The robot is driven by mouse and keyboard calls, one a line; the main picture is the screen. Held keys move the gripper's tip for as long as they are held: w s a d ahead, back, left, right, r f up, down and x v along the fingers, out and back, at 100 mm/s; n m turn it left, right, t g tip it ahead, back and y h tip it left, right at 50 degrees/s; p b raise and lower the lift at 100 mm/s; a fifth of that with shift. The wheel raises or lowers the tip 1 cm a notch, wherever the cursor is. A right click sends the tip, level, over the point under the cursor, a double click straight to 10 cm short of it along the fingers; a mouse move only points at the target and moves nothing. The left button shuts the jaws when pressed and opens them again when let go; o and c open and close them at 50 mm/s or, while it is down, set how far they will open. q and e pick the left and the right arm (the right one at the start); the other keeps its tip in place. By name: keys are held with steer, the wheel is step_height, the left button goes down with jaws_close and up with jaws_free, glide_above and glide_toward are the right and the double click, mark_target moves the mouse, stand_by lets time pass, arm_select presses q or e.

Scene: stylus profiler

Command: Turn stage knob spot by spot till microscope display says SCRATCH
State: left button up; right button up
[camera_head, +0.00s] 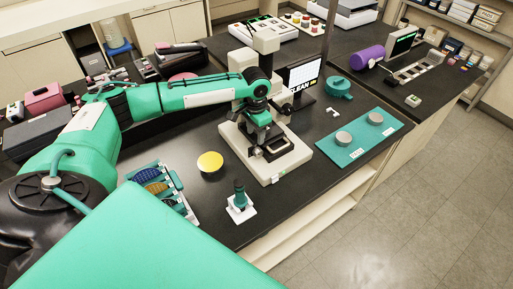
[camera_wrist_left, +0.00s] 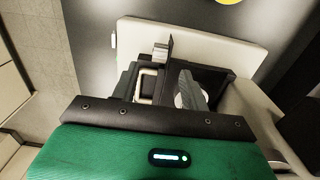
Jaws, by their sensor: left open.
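The microscope (camera_head: 233,137) has a pale base and column, with a dark stage (camera_head: 278,148) low over the base. The display (camera_head: 305,72) stands behind it and reads CLEAN. My left gripper (camera_head: 260,146) reaches in from the left and points down at the stage. It is open. In the left wrist view the dark stage parts lie just beyond the gripper, above the pale base (camera_wrist_left: 220,35). A small silvery cylinder (camera_wrist_left: 160,48) there may be the stage knob; I cannot tell for sure. The gripper hides part of the stage in the head view. My right gripper is not in view.
A yellow disc (camera_head: 210,161) lies left of the microscope base. A small white stand with a green piece (camera_head: 240,203) is near the front edge. A teal tray (camera_head: 378,122) with two grey round pieces is at the right. A slide rack (camera_head: 157,183) is at the left.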

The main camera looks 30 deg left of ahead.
mark_target(255, 151)
arm_select(q)
step_height(255, 151, down, 9)
steer(key=p, duration=0.3)
steer(key=shift+w, duration=0.1)
steer(key=shift+a+f, duration=0.1)
steer(key=shift+f, duration=0.35)
steer(key=shift+c, duration=0.4)
steer(key=c, duration=0.7)
steer(key=shift+c, duration=1)
